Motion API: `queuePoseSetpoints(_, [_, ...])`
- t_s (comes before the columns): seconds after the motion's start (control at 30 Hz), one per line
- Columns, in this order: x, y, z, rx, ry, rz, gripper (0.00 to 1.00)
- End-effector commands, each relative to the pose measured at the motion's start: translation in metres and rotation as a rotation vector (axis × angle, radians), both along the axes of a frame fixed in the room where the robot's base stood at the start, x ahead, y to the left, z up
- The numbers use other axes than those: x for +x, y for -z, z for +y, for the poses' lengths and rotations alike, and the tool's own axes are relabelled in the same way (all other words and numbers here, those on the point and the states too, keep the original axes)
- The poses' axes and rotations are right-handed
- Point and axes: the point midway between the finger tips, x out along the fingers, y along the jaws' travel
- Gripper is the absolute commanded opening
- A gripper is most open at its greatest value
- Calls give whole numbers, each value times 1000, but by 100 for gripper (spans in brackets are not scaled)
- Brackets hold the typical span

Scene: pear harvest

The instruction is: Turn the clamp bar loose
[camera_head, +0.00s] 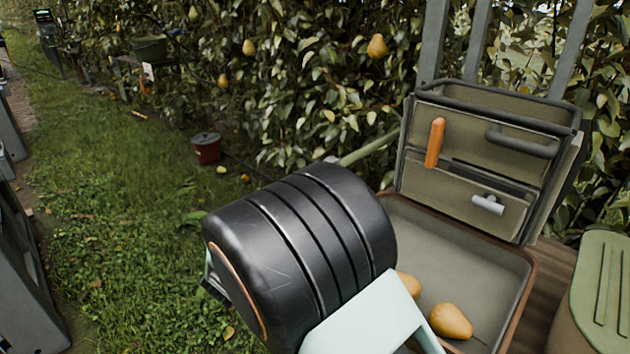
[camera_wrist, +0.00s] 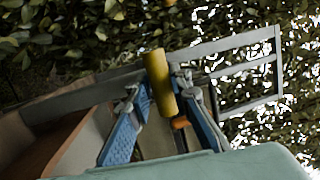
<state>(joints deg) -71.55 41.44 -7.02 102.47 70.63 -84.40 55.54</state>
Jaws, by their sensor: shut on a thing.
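A yellow-olive bar (camera_wrist: 160,84), which I take for the clamp bar, stands slightly tilted between the two blue fingers of my gripper (camera_wrist: 159,92) in the wrist view. My gripper is shut on it. In the head view a green-olive bar (camera_head: 369,148) sticks out from behind my black arm link toward the left side of an olive box. It may be the same bar. My gripper is hidden there behind my arm. What the bar is fixed to cannot be made out.
The olive box (camera_head: 468,205) carries an orange handle (camera_head: 435,143) and a silver peg (camera_head: 488,204). A tray (camera_head: 497,265) with pears (camera_head: 451,321) lies before it. Grey posts (camera_head: 480,40) stand behind. Grass (camera_head: 120,220) is open at left; a red bucket (camera_head: 206,149) stands there.

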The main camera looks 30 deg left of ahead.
Motion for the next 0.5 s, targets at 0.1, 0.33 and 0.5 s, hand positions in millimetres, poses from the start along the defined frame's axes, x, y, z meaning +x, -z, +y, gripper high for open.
queuePoseSetpoints(0.1, [0, -2, 1, 8, -1, -7, 0])
queuePoseSetpoints(0.33, [0, -2, 1, 8, -1, -7, 0])
queuePoseSetpoints(0.5, [0, -2, 1, 8, -1, -7, 30])
